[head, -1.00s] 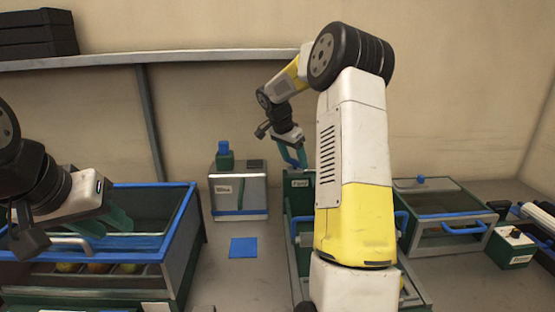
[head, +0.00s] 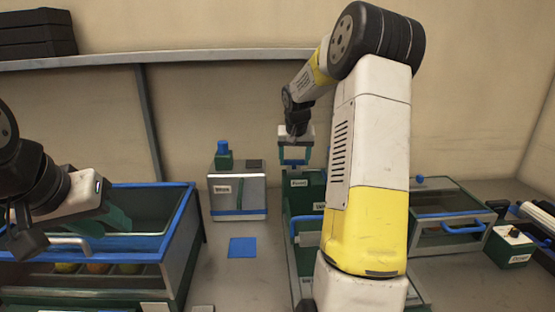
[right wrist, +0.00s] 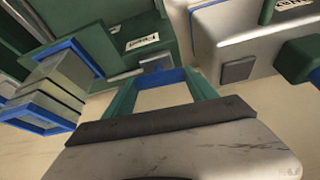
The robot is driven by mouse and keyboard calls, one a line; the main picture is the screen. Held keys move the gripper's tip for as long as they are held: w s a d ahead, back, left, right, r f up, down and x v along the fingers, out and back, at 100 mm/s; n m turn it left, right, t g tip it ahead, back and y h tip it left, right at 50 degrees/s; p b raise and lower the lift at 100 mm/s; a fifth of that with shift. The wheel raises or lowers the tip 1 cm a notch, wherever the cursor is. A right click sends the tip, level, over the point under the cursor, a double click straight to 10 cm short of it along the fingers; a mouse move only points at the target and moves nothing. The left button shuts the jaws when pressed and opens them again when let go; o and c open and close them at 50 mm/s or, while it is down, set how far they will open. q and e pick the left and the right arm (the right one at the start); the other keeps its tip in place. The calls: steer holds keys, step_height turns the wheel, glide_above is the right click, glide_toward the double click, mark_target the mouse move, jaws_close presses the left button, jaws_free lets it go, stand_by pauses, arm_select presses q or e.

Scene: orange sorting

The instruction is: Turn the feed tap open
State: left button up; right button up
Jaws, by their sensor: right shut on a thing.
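The green feed unit (head: 308,190) with its white label stands on the table behind my right arm. My right gripper (head: 294,161) is above its back part, pointing down. In the right wrist view, the two green fingers of my right gripper (right wrist: 160,84) are apart, with a blue tap handle (right wrist: 162,77) between their tips, beside the feed label (right wrist: 142,42). The gripper is shut on this handle. My right forearm hides much of the unit. My left gripper (head: 116,218) is over the blue-rimmed crate at the left, seen side-on; its opening is unclear.
A blue-rimmed crate (head: 188,225) with fruit in its lower part stands at the left. A silver box (head: 238,192) with a green and blue top stands left of the feed unit. A blue square (head: 243,247) lies on the table. A glass-sided bin (head: 445,208) stands right.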

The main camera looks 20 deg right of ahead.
steer(key=shift+n, duration=0.5)
steer(key=o, duration=1.4)
steer(key=shift+c, duration=0.2)
steer(key=d+v, duration=0.1)
steer(key=v, duration=0.6)
steer(key=shift+a+r, duration=0.45)
steer(key=shift+s, duration=0.2)
